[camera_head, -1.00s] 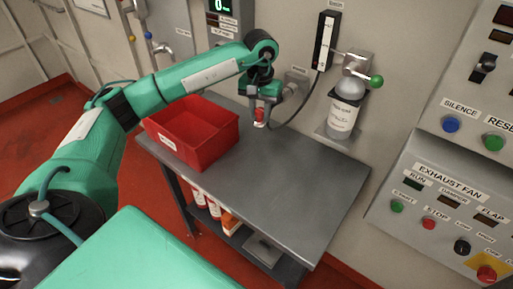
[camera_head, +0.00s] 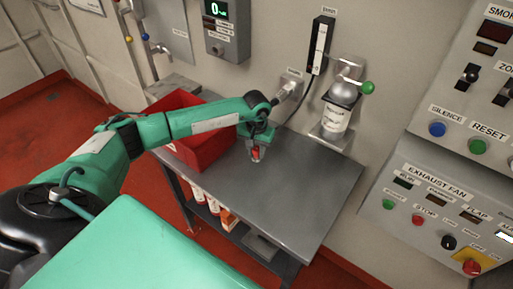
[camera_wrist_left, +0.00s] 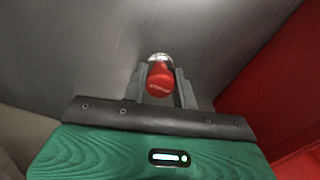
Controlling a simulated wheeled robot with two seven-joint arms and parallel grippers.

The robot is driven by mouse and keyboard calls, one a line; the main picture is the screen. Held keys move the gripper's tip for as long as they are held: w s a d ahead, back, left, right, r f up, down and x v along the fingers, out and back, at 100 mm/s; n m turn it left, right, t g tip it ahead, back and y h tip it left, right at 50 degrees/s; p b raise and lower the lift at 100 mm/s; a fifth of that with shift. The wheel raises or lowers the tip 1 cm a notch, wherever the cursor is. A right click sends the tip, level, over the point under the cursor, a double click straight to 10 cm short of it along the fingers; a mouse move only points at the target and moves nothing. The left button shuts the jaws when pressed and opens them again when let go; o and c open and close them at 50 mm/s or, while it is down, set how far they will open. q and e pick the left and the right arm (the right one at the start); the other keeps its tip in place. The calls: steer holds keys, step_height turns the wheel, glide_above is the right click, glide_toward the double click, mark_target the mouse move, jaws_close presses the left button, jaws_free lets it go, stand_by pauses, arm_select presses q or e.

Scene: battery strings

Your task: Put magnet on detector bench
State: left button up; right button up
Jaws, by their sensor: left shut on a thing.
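My left gripper (camera_head: 256,154) is shut on a small red piece with a silvery end, which I take to be the magnet (camera_head: 256,153). In the left wrist view the magnet (camera_wrist_left: 160,78) sits between the two fingers (camera_wrist_left: 158,88). The gripper points down over the grey metal bench (camera_head: 300,185), close to its top. I cannot tell whether the magnet touches the bench. The bench bears no label that I can read. My right gripper is not in view.
A red bin (camera_head: 205,148) stands on the bench's left end, just left of the gripper. A dispenser bottle (camera_head: 337,115) hangs on the wall behind. Control panels (camera_head: 440,200) are at the right. The bench's middle and right are clear. Bottles (camera_head: 213,206) stand on the shelf below.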

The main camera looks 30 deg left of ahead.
mark_target(257, 148)
arm_select(q)
steer(key=shift+f, duration=0.1)
steer(key=o, duration=1.1)
steer(key=shift+c, duration=0.2)
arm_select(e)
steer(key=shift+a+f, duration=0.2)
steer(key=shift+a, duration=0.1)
arm_select(q)
steer(key=shift+r, duration=0.2)
step_height(257, 148, up, 12)
steer(key=b, duration=0.4)
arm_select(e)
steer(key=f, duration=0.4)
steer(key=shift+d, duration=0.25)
